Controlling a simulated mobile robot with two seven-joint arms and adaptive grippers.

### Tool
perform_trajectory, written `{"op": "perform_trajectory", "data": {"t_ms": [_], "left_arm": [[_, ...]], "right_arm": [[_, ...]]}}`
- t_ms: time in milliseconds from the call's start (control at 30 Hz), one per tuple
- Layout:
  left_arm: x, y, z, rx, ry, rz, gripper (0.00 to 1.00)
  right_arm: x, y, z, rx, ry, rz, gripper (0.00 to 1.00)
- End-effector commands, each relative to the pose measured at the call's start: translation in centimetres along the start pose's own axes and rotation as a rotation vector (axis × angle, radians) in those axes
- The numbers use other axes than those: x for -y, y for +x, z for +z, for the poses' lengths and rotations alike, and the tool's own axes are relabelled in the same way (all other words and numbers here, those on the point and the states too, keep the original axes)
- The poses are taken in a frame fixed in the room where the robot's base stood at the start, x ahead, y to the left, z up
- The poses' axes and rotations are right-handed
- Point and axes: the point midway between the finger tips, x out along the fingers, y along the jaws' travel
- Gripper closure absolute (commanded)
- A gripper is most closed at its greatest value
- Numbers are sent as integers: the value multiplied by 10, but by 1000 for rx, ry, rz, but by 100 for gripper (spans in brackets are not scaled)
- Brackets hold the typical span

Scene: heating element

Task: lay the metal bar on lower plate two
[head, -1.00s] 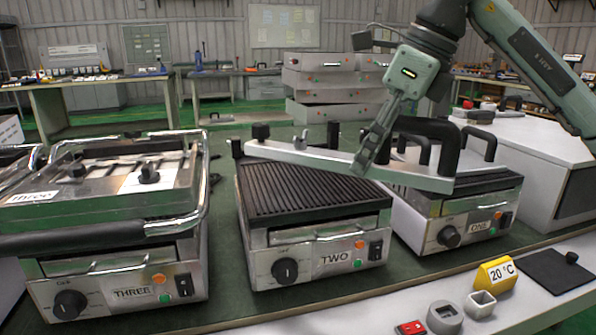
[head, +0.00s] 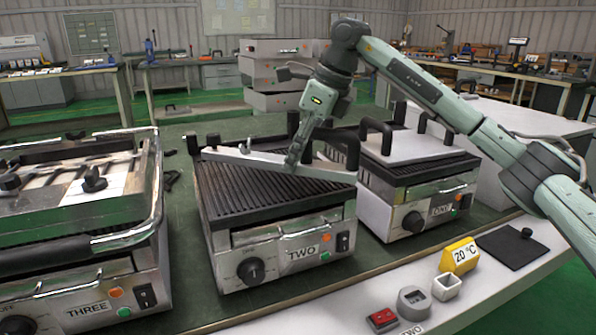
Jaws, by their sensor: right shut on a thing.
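The fingertips partly hide the bar there. The grill marked TWO (head: 280,264) stands under the plate. My left gripper is not in view.
Grill THREE (head: 85,250) stands at the left and grill ONE (head: 425,205), with a light plate and black handles on top, at the right. In front are a yellow 20 °C block (head: 459,255), a red switch (head: 382,319) and a black pad (head: 512,246).

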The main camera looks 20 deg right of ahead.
Motion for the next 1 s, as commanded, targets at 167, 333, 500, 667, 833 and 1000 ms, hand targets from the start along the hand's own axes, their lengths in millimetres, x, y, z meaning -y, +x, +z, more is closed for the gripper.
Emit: {"op": "perform_trajectory", "data": {"t_ms": [167, 333, 500, 667, 833, 1000], "left_arm": [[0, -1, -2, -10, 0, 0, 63], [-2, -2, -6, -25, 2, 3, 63], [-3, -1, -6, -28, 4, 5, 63], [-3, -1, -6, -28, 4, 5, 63], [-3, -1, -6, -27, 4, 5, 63], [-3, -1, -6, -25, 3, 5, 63]], "right_arm": [[0, 24, -11, -2, 1, 2, 100], [0, 33, -15, 1, -1, -1, 100], [-1, 34, -15, -2, 0, 0, 61], [-1, 34, -15, -1, 0, 0, 45], [-1, 34, -15, -1, 0, 0, 45], [0, 28, -14, 1, 0, 0, 45]]}}
